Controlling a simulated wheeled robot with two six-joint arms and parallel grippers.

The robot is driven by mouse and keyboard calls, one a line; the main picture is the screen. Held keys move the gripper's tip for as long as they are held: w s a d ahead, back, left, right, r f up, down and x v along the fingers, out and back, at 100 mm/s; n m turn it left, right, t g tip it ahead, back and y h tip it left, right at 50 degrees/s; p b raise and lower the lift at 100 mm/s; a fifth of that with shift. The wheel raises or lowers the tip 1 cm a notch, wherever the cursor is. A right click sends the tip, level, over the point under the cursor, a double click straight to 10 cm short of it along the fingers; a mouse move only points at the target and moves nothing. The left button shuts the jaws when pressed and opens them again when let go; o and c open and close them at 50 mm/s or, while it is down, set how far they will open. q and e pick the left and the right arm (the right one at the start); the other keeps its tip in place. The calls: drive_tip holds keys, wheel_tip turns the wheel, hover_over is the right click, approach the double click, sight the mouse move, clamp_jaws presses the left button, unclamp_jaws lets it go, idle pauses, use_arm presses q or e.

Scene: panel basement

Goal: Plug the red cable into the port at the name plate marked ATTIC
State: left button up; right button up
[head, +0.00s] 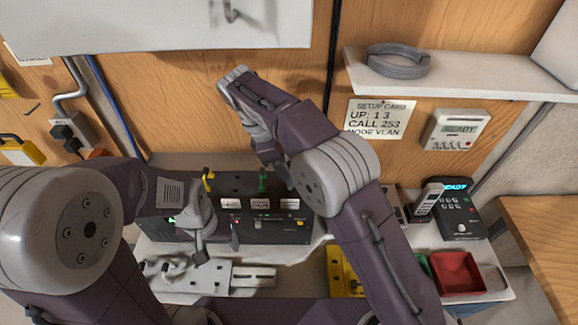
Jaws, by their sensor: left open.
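A black panel box (262,229) stands on the white bench in the middle. Small white name plates (261,203) sit in a row on it, too small to read for certain, so I cannot pick out ATTIC. A yellow plug (208,178) and a green plug (262,182) stand up at its back. I cannot make out a red cable. My left gripper (200,247) is open, pointing down in front of the box's left end and hiding part of it. My right arm crosses the box's right end and reaches up towards the wall; its gripper's jaws cannot be made out.
A white fixture (245,278) lies at the bench front, left of a yellow block (344,272). A red bin (458,272) and a black keypad phone (452,207) stand right. A setup card (379,118) hangs under a shelf (440,82) holding a grey coil (398,62).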

drive_tip(key=shift+p, duration=0.45)
idle(0.7)
drive_tip(key=shift+f, duration=0.45)
idle(0.7)
drive_tip(key=shift+f+p, duration=0.55)
drive_tip(key=shift+p, duration=0.6)
idle(1.5)
drive_tip(key=o, duration=1.8)
